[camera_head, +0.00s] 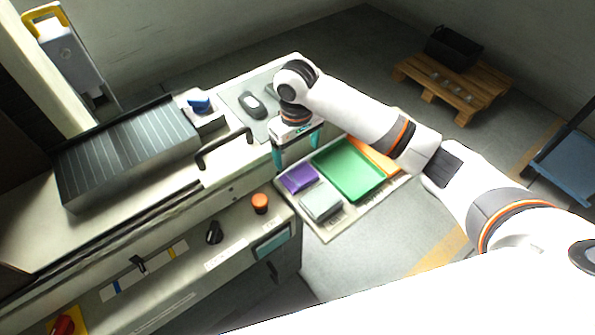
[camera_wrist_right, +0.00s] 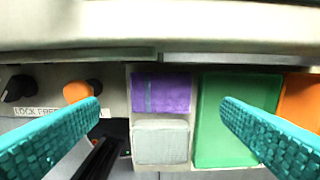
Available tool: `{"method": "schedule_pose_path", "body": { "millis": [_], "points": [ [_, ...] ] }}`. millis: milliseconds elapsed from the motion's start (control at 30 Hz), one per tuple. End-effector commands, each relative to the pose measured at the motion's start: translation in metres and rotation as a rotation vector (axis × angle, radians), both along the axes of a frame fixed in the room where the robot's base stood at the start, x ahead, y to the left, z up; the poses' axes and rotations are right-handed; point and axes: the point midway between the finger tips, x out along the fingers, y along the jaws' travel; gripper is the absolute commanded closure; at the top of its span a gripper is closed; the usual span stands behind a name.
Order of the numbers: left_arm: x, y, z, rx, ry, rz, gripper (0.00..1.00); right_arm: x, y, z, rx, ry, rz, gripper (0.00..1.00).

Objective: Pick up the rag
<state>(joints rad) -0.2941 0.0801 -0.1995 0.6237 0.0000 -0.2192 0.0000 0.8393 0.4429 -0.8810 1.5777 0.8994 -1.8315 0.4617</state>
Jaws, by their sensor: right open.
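A purple folded cloth with a lighter stripe (camera_head: 298,179), which looks like the rag, lies flat on a light board beside the machine. It also shows in the wrist view (camera_wrist_right: 175,94), between my finger lines. My right gripper (camera_head: 298,156) has teal fingers, open and empty. It is above and just behind the purple cloth in the head view, apart from it. A grey textured pad (camera_head: 321,203) lies directly in front of the cloth; I cannot tell if it is cloth too. My left gripper is not in view.
A green tray (camera_head: 350,170) and an orange piece (camera_head: 374,157) lie right of the cloth. The machine's front panel has an orange knob (camera_head: 260,203) and a black knob (camera_head: 214,232). A bar handle (camera_head: 222,146) stands left of my gripper. A pallet (camera_head: 452,85) is farther back.

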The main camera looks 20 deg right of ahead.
Motion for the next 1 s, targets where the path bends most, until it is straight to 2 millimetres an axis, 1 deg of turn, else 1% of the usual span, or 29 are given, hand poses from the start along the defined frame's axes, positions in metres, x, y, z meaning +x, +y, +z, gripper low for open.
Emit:
{"method": "schedule_pose_path", "body": {
  "millis": [33,100,233,367,533,633,733,933,967,1000],
  "points": [
    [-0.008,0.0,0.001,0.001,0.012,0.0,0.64,-0.001,-0.001,-0.009,-0.001,0.004,-0.001,0.13],
    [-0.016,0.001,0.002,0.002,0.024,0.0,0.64,-0.001,-0.001,-0.019,-0.002,0.002,-0.001,0.13],
    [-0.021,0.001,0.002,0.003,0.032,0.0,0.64,-0.001,0.0,-0.031,0.0,0.0,-0.001,0.13],
    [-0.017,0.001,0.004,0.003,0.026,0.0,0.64,-0.002,-0.001,-0.04,-0.002,0.002,0.0,0.13],
    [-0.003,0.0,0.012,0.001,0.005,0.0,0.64,-0.008,-0.005,-0.065,-0.002,0.002,0.0,0.13],
    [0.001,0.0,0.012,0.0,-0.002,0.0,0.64,-0.007,-0.004,-0.078,-0.001,0.0,0.0,0.13],
    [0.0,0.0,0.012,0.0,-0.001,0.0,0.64,-0.007,-0.005,-0.084,-0.001,0.0,0.0,0.13],
    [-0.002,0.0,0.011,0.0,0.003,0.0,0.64,-0.007,-0.004,-0.085,-0.001,-0.001,0.001,0.13],
    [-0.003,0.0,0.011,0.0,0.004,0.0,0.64,-0.007,-0.004,-0.085,-0.001,-0.001,0.001,0.14],
    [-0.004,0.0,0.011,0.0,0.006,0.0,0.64,-0.007,-0.004,-0.085,-0.001,-0.001,0.001,0.21]
  ]
}}
